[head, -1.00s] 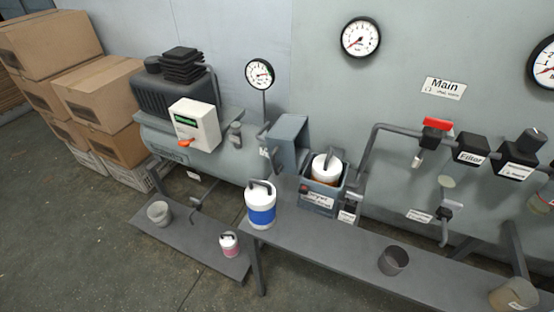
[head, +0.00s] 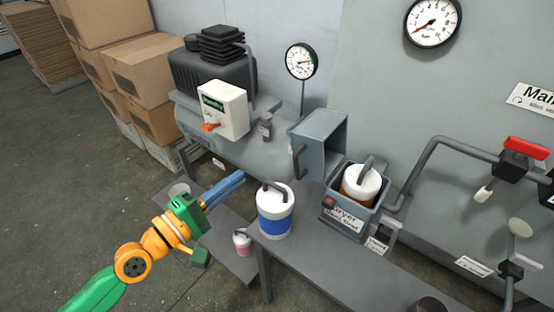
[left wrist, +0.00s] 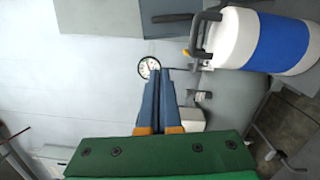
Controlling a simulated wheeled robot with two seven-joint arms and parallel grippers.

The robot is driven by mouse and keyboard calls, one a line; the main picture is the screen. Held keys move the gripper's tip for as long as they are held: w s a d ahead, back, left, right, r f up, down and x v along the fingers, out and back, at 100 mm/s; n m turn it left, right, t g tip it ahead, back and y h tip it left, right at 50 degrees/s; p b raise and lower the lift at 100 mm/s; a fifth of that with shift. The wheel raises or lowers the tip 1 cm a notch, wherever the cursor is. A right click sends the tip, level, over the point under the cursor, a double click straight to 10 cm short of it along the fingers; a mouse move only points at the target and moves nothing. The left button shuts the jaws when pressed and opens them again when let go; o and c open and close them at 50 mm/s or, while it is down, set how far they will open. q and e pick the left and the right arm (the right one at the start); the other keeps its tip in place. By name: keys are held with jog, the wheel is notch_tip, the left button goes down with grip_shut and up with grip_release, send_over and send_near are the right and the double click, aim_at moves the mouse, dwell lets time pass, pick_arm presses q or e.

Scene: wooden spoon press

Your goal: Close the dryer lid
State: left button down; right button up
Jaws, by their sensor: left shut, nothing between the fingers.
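The dryer (head: 346,218) is a grey-blue box on the dark bench, labelled "Dryer". Its lid (head: 321,143) stands open, tilted up at the box's back left with its hollow side showing. A white and orange canister (head: 361,184) with a grey handle sits inside the box. My left gripper (head: 241,178) is shut and empty, left of the lid and apart from it, near the blue-banded canister. In the left wrist view its blue fingers (left wrist: 160,78) lie together. My right gripper is not in view.
A white canister with a blue band (head: 275,212) stands on the bench (head: 330,262) between my left gripper and the dryer. A small white and pink canister (head: 242,243) is on the lower shelf. A gauge (head: 301,61) stands behind the lid. A bent pipe (head: 425,165) runs right of the dryer.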

aim_at(315, 150)
pick_arm(q)
jog(key=w+d+p, duration=0.1)
jog(key=w+d, duration=0.1)
jog(key=w+d+p, duration=0.2)
jog(key=d, duration=0.1)
jog(key=w+d+r+p, duration=0.1)
jog(key=d, duration=0.2)
jog(key=shift+w+d+p, duration=0.15)
jog(key=shift+w+p, duration=0.15)
jog(key=shift+w, duration=0.1)
jog(key=shift+s+d, duration=0.35)
jog(key=shift+d, duration=0.1)
jog(key=shift+f, duration=0.15)
jog(key=shift+w, duration=0.1)
jog(key=shift+s+d+r+m, duration=0.25)
jog(key=shift+r+m, duration=0.05)
jog(key=shift+m, duration=0.1)
jog(key=shift+r+p, duration=0.1)
jog(key=shift+p, duration=0.2)
jog(key=shift+m, duration=0.3)
